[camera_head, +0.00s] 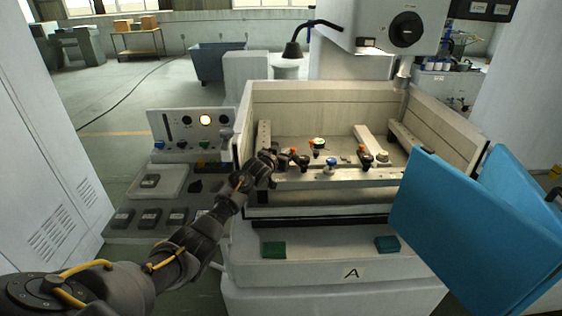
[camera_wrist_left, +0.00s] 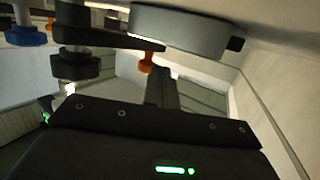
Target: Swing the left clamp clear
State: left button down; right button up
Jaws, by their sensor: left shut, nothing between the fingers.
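The left clamp (camera_head: 300,160), dark with orange on it, stands on the near rail inside the open machine tank. My left gripper (camera_head: 275,158) reaches over the tank's left front corner and is just left of this clamp. In the left wrist view my shut, empty fingers (camera_wrist_left: 162,88) point at an orange piece (camera_wrist_left: 147,62) below a dark clamp bar (camera_wrist_left: 105,40). I cannot tell whether they touch it. A similar right clamp (camera_head: 367,155) stands farther right, with a blue knob (camera_head: 330,163) between. My right gripper is out of view.
The tank's pale walls (camera_head: 320,95) enclose the fixture. A blue door (camera_head: 465,225) stands open at the right front. A control panel (camera_head: 190,130) and grey trays (camera_head: 150,218) stand left of the tank. The machine head (camera_head: 385,25) hangs above the back right.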

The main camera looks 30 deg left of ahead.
pick_arm(q)
jog(key=shift+s+r, duration=0.15)
jog(key=shift+r, duration=0.05)
jog(key=shift+s, duration=0.1)
jog(key=shift+s+r+b, duration=0.2)
jog(key=shift+s, duration=1)
jog(key=shift+s+r+b, duration=0.2)
jog(key=shift+s, duration=1.05)
jog(key=shift+s+r+b, duration=0.2)
jog(key=shift+s, duration=1)
